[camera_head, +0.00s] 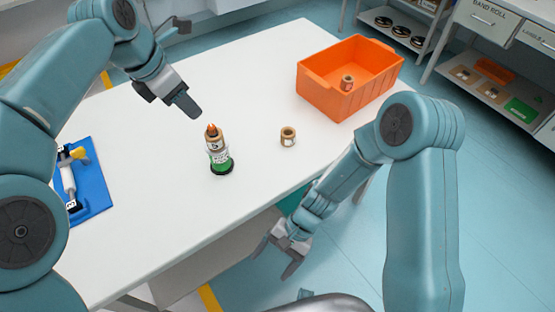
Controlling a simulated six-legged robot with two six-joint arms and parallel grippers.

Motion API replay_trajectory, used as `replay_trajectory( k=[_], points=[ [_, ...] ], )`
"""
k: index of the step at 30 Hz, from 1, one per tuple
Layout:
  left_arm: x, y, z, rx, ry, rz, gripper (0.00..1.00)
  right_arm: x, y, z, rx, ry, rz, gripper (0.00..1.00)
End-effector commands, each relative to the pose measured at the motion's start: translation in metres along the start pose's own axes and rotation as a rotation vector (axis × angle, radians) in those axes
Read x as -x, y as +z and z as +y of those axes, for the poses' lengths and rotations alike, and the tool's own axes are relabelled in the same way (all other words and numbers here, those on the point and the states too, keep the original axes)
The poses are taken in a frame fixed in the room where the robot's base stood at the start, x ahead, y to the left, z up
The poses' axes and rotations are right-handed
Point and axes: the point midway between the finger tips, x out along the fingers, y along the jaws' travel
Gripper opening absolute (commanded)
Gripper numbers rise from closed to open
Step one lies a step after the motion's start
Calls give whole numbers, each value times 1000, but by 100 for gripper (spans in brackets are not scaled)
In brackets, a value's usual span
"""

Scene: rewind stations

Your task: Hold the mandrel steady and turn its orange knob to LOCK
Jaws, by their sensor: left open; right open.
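The mandrel (218,156) stands upright on the white table, with a green lower part on a dark base and a light labelled sleeve around its middle. Its orange knob (211,131) is at the top; its setting is too small to read. My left gripper (189,112) is open and empty, above the table, just up and left of the knob and apart from it. My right gripper (276,264) is open and empty, beyond the table's front edge, below and right of the mandrel and not touching it.
A small tan roll (288,137) stands right of the mandrel. An orange bin (330,99) holding another roll (347,83) is at the table's right end. A blue mat (94,191) with a white and yellow device lies at left. The table (140,230) is clear between them.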

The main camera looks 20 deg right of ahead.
Motion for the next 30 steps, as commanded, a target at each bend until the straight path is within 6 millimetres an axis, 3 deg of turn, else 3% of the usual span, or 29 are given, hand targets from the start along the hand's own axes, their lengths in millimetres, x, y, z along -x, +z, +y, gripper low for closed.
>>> replay_trajectory(
  k=[1,6,7,12,18,21,25,30],
  points=[
    [0,0,0,0,0,0,43,10,10,-21,-40,-54,-57,83],
    [-1,1,2,0,0,0,43,47,45,-84,-131,-230,-265,83],
    [-1,1,2,0,0,0,43,54,44,-91,-172,-274,-297,83],
    [-1,1,3,0,-1,1,43,108,0,-119,-480,-610,-444,83],
    [-1,1,3,0,0,0,43,169,-49,-128,-679,-929,-547,83],
    [-1,1,3,0,0,0,43,187,-63,-127,-722,-1017,-569,83],
    [-1,1,3,0,0,0,43,196,-71,-126,-743,-1062,-580,83],
    [-1,1,3,0,0,0,43,192,-70,-134,-742,-1061,-582,83]
  ],
)
